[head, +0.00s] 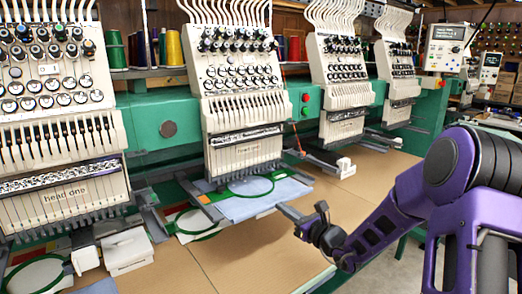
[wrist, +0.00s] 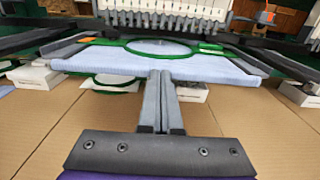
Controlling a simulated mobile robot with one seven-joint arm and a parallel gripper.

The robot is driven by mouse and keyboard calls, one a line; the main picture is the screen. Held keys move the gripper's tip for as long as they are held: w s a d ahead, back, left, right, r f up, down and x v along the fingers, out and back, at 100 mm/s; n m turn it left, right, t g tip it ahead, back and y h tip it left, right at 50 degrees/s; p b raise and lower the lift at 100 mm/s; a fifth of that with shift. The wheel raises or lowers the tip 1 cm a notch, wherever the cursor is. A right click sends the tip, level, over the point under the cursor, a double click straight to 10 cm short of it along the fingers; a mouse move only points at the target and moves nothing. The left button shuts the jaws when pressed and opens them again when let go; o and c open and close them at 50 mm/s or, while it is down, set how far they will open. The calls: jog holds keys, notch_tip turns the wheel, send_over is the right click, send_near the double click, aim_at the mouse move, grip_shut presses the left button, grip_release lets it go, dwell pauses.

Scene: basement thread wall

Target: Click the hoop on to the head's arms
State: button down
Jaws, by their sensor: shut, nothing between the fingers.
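The green hoop (head: 268,193), with pale blue cloth (head: 240,208) in it, lies level under the second machine head (head: 245,110). In the wrist view the hoop (wrist: 192,48) and cloth (wrist: 105,62) sit between a grey left arm (wrist: 62,54) and a grey right arm (wrist: 238,62). Whether the hoop is clicked on to the arms is too small to tell. My gripper (head: 282,208) is shut and empty, pointing at the cloth's front edge. In the wrist view its fingertips (wrist: 160,74) meet that edge in the picture; I cannot tell whether they touch.
A lower green hoop (head: 180,232) with white cloth lies left of the blue one. White boxes stand at the left (head: 128,250) and right (head: 328,163). The first head (head: 65,115) is at the left. The brown tabletop (head: 240,255) is clear in front.

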jog(key=v, duration=0.5)
dwell(1.0)
